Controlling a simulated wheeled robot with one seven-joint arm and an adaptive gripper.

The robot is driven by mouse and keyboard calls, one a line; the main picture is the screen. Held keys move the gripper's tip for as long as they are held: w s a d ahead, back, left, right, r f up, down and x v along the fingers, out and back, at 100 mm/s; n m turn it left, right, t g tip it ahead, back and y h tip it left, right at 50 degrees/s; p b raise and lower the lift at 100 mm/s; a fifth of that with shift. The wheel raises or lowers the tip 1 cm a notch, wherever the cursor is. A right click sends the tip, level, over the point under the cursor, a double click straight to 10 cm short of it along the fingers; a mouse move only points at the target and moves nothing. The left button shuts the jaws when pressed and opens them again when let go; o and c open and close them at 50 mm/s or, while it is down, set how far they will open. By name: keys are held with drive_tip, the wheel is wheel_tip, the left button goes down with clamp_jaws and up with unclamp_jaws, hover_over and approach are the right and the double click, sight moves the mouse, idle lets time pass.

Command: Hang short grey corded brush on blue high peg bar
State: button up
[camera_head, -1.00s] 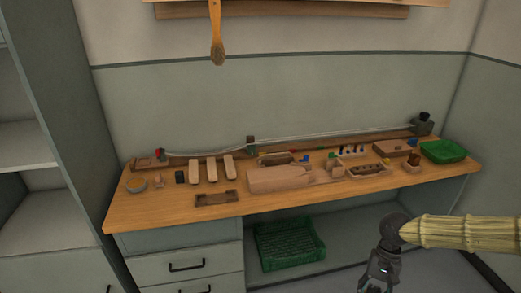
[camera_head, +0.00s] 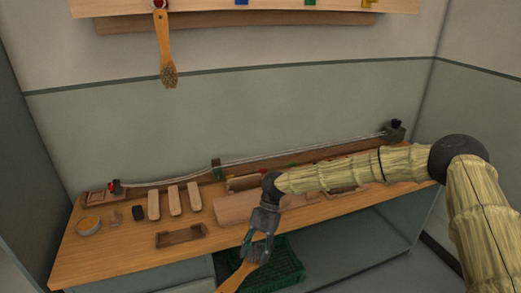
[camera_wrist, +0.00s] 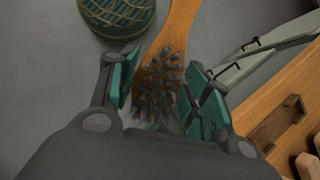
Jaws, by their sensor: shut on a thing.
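My gripper (camera_head: 257,248) is shut on a wooden brush (camera_head: 236,278), in front of the bench's front edge. In the wrist view the brush (camera_wrist: 181,35) lies between the fingers, its grey bristles (camera_wrist: 158,85) facing the camera and its handle running up out of the picture. Its cord is not visible. The blue peg (camera_head: 241,2) is on the wooden wall bar (camera_head: 300,20), at the top edge of the head view and cut off by it. My gripper is well below the bar.
Another wooden brush (camera_head: 165,50) hangs from the red peg (camera_head: 160,3) to the left. Green (camera_head: 310,2) and yellow (camera_head: 369,3) pegs are to the right. The bench (camera_head: 120,245) holds wooden blocks and trays. A green crate (camera_head: 287,262) is below.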

drive_tip(key=w+a+r+m+t+y+p, duration=0.25)
drive_tip(key=w+r+m+t+y, duration=0.5)
drive_tip(key=r, duration=0.65)
drive_tip(key=w+a+r+m+t+y+p, duration=0.2)
drive_tip(key=w+a+r+m+t+y, duration=0.2)
drive_tip(key=w+r+m+t, duration=0.7)
drive_tip(key=w+d+r+m+t+h+p, duration=0.1)
drive_tip(key=w+d+r+t, duration=0.15)
drive_tip(key=r, duration=0.55)
drive_tip(key=w+d+r+m+t+p, duration=0.15)
drive_tip(key=d+r, duration=0.25)
drive_tip(key=r, duration=0.5)
drive_tip(key=w+d+r+m+t+h, duration=0.1)
drive_tip(key=d+r+t, duration=0.15)
drive_tip(key=r, duration=0.55)
drive_tip(key=w+a+f+b, duration=0.1)
drive_tip(key=w+a+b, duration=0.1)
drive_tip(key=w, duration=0.8)
drive_tip(key=shift+w+a+f+b, duration=0.2)
drive_tip(key=shift+w+a+b, duration=0.2)
drive_tip(key=shift+a, duration=0.25)
